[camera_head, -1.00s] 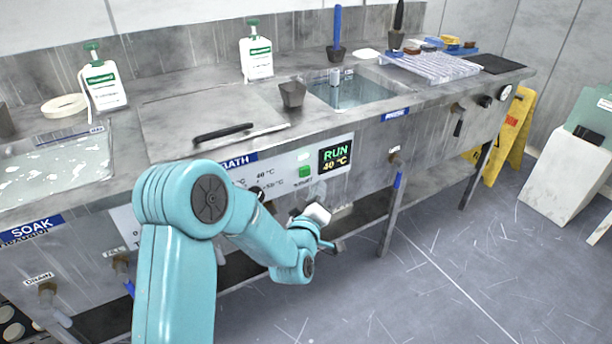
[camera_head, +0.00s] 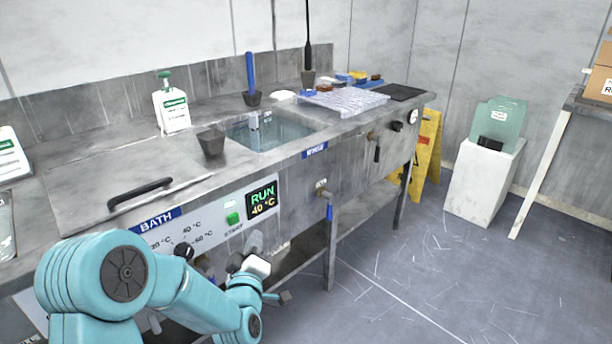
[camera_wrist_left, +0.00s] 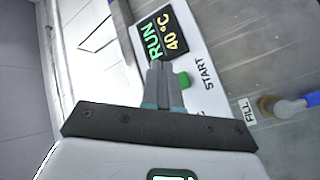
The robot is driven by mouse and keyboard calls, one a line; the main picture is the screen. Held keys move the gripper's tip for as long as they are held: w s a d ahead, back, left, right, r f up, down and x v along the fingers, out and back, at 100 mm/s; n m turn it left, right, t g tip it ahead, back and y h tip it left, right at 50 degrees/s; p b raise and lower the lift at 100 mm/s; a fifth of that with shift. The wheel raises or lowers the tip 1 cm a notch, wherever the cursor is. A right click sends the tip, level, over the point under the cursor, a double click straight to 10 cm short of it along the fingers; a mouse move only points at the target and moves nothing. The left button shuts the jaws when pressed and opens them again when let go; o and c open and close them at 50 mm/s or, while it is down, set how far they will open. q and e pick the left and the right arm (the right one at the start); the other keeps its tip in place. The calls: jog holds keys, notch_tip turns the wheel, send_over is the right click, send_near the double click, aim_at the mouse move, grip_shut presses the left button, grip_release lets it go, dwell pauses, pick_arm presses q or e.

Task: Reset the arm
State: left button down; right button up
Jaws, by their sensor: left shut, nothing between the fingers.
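My left arm is teal and comes in from the lower left in the head view. Its gripper (camera_head: 254,242) is in front of the bench's control panel, below the display. In the left wrist view the two grey fingers (camera_wrist_left: 163,68) are together and empty, overlapping the view of the green START button (camera_wrist_left: 184,80). Whether they touch the panel I cannot tell. The green button also shows in the head view (camera_head: 232,218). The display (camera_head: 263,200) reads RUN 40 °C. My right gripper is not in view.
The metal bench (camera_head: 345,150) carries a closed bath lid with a black handle (camera_head: 140,192), a rinse basin (camera_head: 268,133) and a white bottle (camera_head: 172,108). A blue FILL valve (camera_head: 329,208) juts from the front. A yellow sign (camera_head: 428,150) stands beyond.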

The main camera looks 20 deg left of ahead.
pick_arm(q)
jog(key=s+d+f+m+g+h, duration=0.25)
jog(key=d+f, duration=0.35)
jog(key=f, duration=0.5)
jog(key=s+d+f+m+g+h, duration=0.2)
jog(key=s+d+f+g+h, duration=0.15)
jog(key=d+f, duration=0.45)
jog(key=s+d+f+m+g+h, duration=0.2)
jog(key=s+d+f+g, duration=0.1)
jog(key=s+f, duration=0.3)
jog(key=s+d+f+m+g+h, duration=0.2)
jog(key=s+f+g, duration=0.1)
jog(key=s+f, duration=0.2)
jog(key=s+d+f+m+g+h, duration=0.1)
jog(key=s+d+m+g, duration=0.15)
jog(key=s, duration=0.25)
jog(key=s+d+f+m+g, duration=0.1)
jog(key=s+g, duration=0.2)
jog(key=s, duration=0.3)
notch_tip(320, 180, up, 22)
jog(key=p, duration=2.2)
jog(key=shift+w+a, duration=0.25)
jog(key=shift+w, duration=0.15)
